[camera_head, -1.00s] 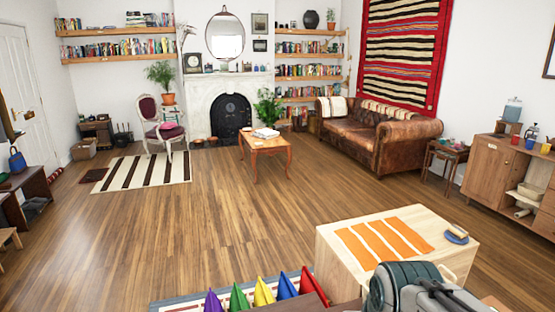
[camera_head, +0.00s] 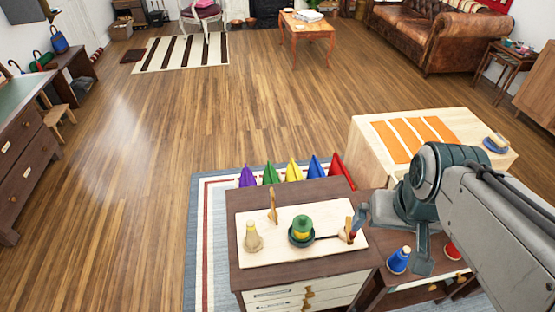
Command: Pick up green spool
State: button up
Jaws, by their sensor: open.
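A small green object (camera_head: 303,222), which looks like the green spool, sits above a yellow piece in a dark round pan or dish on a pale board (camera_head: 275,258). The board lies on a dark brown cabinet (camera_head: 320,187). My gripper (camera_head: 393,240) is open and appears empty, to the right of the board. It points downward, and my arm hides part of the surface behind it. A blue spool-like piece (camera_head: 398,261) stands on the lower surface near the fingers. A red one (camera_head: 452,250) is partly hidden.
On the board, a pale wooden piece (camera_head: 253,238) stands left and an upright wooden piece (camera_head: 273,207) behind. Coloured cones, including a purple one (camera_head: 248,177), stand behind the cabinet. A light wooden box (camera_head: 375,165) stands behind my arm. The wooden floor at left is clear.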

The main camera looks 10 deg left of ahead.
aim_at(303, 224)
jog(key=z, duration=2.05)
jog(key=k, duration=1.15)
jog(key=u, duration=1.9)
jog(key=i, duration=0.5)
